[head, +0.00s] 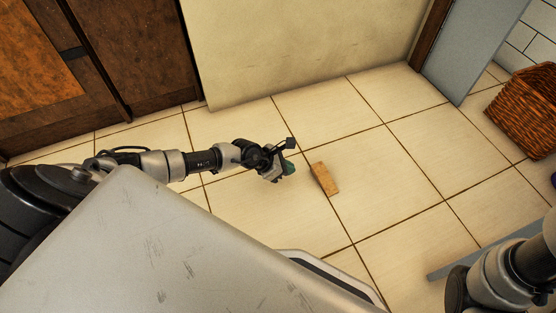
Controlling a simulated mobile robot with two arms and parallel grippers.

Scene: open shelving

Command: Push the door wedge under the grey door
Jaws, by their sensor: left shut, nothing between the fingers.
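The door wedge (325,178), a small light-brown wooden block, lies on the tiled floor near the middle of the view. The grey door (478,45) stands at the upper right, beside a brown frame, with its lower corner near the floor. The wedge lies well apart from it, to the lower left. My left gripper (286,168) is shut and empty, a short way left of the wedge, with a gap between them. A green patch shows at its fingertips. My right arm shows at the lower right, but its gripper is out of view.
A woven brown basket (525,110) stands on the floor right of the door. A blue-grey strip (445,269) shows beside my right arm. Wooden cabinet doors (130,50) and a cream wall (300,45) bound the back. The tiles between wedge and door are clear.

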